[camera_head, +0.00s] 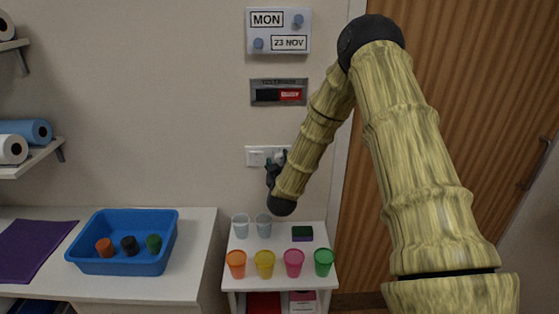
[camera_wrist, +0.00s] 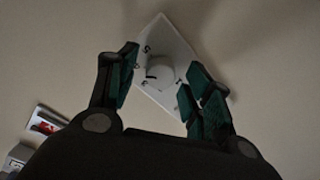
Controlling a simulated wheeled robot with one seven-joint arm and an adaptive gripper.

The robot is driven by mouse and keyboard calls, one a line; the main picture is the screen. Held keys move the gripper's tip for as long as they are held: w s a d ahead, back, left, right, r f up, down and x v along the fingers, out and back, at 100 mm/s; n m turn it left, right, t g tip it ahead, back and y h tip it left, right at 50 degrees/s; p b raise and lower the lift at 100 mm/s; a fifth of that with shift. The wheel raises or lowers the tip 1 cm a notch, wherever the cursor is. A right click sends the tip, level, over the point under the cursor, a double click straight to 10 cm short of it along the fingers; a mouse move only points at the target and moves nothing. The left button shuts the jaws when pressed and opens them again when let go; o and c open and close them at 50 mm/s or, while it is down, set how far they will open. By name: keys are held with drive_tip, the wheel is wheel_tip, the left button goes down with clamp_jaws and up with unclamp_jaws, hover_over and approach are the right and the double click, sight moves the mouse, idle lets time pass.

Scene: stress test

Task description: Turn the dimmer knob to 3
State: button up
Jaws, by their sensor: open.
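A white wall plate (camera_head: 255,150) is mounted on the wall below the grey sliding sign. In the wrist view the plate (camera_wrist: 178,44) looks tilted and carries a round white dimmer knob (camera_wrist: 160,70) with small marks around it. In the head view my gripper (camera_head: 277,162) covers the right part of the plate and hides the knob.
A sliding sign (camera_head: 279,92) and a date board (camera_head: 279,31) hang above. Below stands a small white table (camera_head: 281,241) with several coloured cups and a sponge (camera_head: 302,233). A blue tray (camera_head: 85,255) is at left, a wooden door (camera_head: 470,120) at right.

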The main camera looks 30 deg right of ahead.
drive_tip(key=shift+w+d+f, duration=0.1)
drive_tip(key=shift+w, duration=0.05)
drive_tip(key=shift+c, duration=0.3)
drive_tip(key=c, duration=1)
drive_tip(key=shift+n, duration=0.3)
drive_tip(key=shift+n+b, duration=1.25)
drive_tip(key=shift+n, duration=1.05)
drive_tip(key=shift+n+b, duration=1.4)
drive_tip(key=shift+n, duration=1.1)
